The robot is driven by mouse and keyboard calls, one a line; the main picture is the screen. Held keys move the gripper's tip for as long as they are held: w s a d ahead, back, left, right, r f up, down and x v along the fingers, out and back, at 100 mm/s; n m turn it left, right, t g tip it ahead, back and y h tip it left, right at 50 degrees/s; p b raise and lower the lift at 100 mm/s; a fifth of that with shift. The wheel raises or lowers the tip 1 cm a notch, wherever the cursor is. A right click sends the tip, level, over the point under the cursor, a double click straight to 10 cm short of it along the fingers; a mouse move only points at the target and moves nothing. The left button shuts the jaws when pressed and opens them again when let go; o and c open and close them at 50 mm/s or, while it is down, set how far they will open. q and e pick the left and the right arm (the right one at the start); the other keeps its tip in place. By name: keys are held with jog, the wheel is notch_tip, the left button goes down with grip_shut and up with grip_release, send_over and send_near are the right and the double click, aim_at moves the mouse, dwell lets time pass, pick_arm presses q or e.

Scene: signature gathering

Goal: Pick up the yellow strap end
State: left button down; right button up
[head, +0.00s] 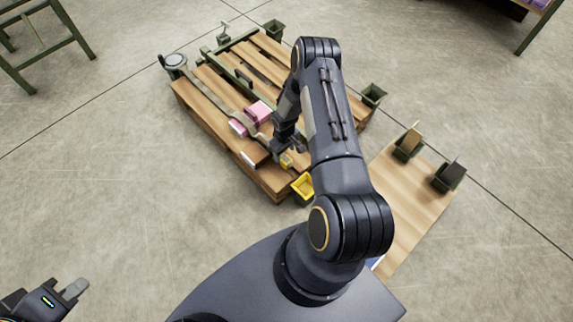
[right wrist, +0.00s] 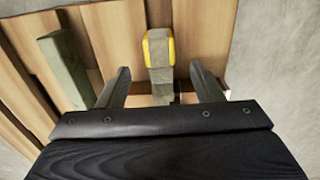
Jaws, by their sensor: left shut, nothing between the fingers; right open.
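The yellow strap end (right wrist: 172,48) shows in the right wrist view as a yellow-edged tip on a grey-tan strap (right wrist: 164,84). It lies over the wooden slats, between and a little beyond my right fingertips. My right gripper (right wrist: 160,68) is open around the strap, with a gap on both sides. In the head view my right gripper (head: 287,146) is over that near edge, partly hidden by my arm. My left gripper (head: 75,289) is shut and empty, far lower left.
Pink blocks (head: 259,111) and a round grey-topped item (head: 175,61) are on the platform. A wooden board (head: 412,205) with dark green holders (head: 448,176) lies at right.

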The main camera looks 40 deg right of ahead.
aim_at(286, 159)
jog(key=f, duration=0.2)
jog(key=f+b, duration=0.1)
jog(key=f, duration=0.1)
jog(key=f+b, duration=0.1)
jog(key=shift+s+f, duration=0.35)
jog(key=shift+f, duration=0.05)
jog(key=shift+r, duration=0.1)
jog(key=c, duration=1.1)
